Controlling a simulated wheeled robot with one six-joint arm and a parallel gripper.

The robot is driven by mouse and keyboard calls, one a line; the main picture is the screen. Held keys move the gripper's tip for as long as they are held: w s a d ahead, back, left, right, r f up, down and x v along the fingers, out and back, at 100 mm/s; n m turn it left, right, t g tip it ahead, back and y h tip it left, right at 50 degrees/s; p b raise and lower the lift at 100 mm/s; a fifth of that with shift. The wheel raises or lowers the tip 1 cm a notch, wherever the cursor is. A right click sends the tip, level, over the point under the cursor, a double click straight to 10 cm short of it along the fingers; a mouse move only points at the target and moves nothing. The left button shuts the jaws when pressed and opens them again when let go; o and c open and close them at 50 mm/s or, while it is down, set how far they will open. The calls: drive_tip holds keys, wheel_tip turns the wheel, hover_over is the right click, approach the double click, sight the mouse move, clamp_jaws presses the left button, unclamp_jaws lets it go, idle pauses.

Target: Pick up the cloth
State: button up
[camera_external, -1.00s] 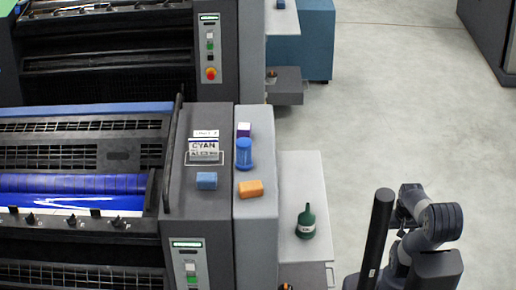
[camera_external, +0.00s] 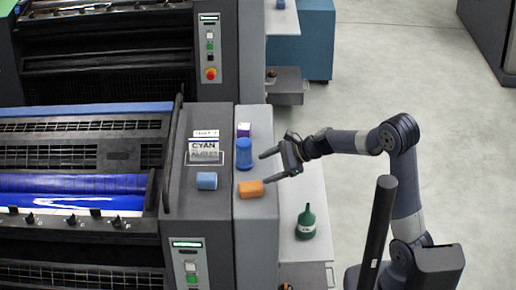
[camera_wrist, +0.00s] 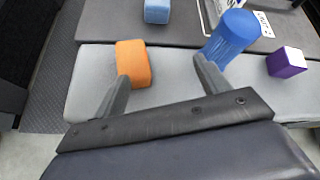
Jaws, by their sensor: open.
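No piece is plainly a cloth, and I cannot tell which one it is. A soft-looking orange piece (camera_external: 250,188) lies on the light grey ledge; it also shows in the wrist view (camera_wrist: 133,62) by the left fingertip. A small light blue piece (camera_external: 206,181) lies on the darker panel to its left; it shows at the top of the wrist view (camera_wrist: 157,11). My gripper (camera_external: 264,168) is open and empty over the ledge's right edge. In the wrist view its fingers (camera_wrist: 162,70) point toward the gap between the orange piece and a blue cylinder.
The blue cylinder (camera_external: 244,153) stands behind the orange piece, close to the right finger in the wrist view (camera_wrist: 232,36). A purple box (camera_wrist: 287,61) is beyond it.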

sight(203, 177)
drive_tip(key=a+m, duration=0.1)
drive_tip(key=a, duration=0.2)
drive_tip(key=a+m+y, duration=0.1)
drive_tip(key=a, duration=0.3)
drive_tip(key=a+m, duration=0.2)
drive_tip(key=a, duration=0.1)
drive_tip(key=shift+a+y+p, duration=0.15)
drive_tip(key=shift+y+p, duration=0.2)
drive_tip(key=shift+y, duration=0.05)
drive_tip(key=p+x, duration=0.1)
drive_tip(key=x, duration=0.4)
drive_tip(key=shift+a+r, duration=0.1)
drive_tip(key=shift+a, duration=0.05)
drive_tip(key=shift+p+x, duration=0.85)
drive_tip(key=shift+x, duration=2.1)
drive_tip(key=shift+s, duration=0.1)
drive_tip(key=shift+c, duration=0.3)
drive_tip(key=c, duration=1)
